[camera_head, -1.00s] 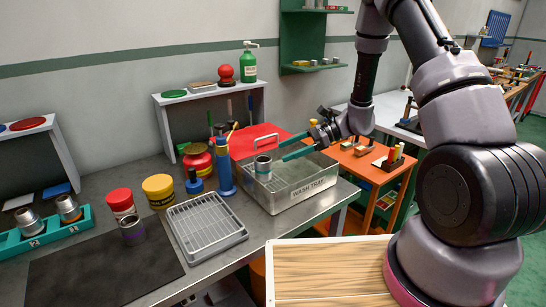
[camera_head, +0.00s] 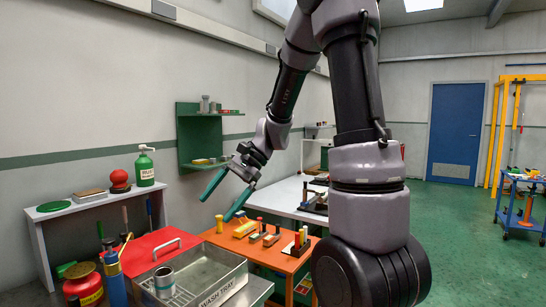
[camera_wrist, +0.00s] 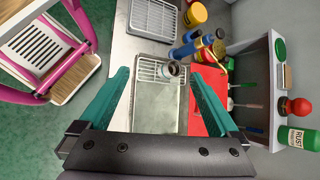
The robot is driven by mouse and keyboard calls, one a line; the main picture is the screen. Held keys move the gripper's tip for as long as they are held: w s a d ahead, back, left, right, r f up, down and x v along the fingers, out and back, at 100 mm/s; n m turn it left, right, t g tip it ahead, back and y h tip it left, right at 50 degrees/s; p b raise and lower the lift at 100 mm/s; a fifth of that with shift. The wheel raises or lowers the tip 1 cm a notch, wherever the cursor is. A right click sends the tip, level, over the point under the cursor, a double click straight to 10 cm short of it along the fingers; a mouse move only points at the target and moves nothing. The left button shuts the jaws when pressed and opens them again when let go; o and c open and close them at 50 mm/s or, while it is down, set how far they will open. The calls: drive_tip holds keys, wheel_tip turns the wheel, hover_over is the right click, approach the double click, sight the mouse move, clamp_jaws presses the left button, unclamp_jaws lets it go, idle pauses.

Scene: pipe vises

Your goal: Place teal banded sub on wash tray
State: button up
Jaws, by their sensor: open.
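The teal banded sub (camera_head: 164,282), a short grey metal cylinder with a teal band, stands upright inside the wash tray (camera_head: 226,291) at its left end. It also shows in the wrist view (camera_wrist: 170,71), on the rack at the tray's far end. The tray is a clear-walled metal bin labelled WASH TRAY. My gripper (camera_head: 219,204) is open and empty, raised above and to the right of the tray, apart from the sub. In the wrist view its teal fingers (camera_wrist: 157,92) are wide apart with the tray floor between them.
A red toolbox (camera_head: 148,243) lies behind the tray. A white shelf (camera_head: 88,213) with a green bottle (camera_head: 145,167) stands at the back left. An orange table (camera_head: 283,262) with several small parts is to the right. A blue bottle (camera_head: 112,275) stands left of the tray.

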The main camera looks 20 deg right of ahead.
drive_tip(key=s+d+r+n+t+h, duration=0.5)
drive_tip(key=s+d+r+t, duration=0.3)
drive_tip(key=s+r, duration=0.4)
drive_tip(key=shift+d+r+n+h, duration=0.3)
drive_tip(key=shift+d+r+h, duration=0.2)
drive_tip(key=shift+d+h, duration=0.35)
drive_tip(key=shift+w, duration=0.1)
drive_tip(key=shift+c, duration=0.3)
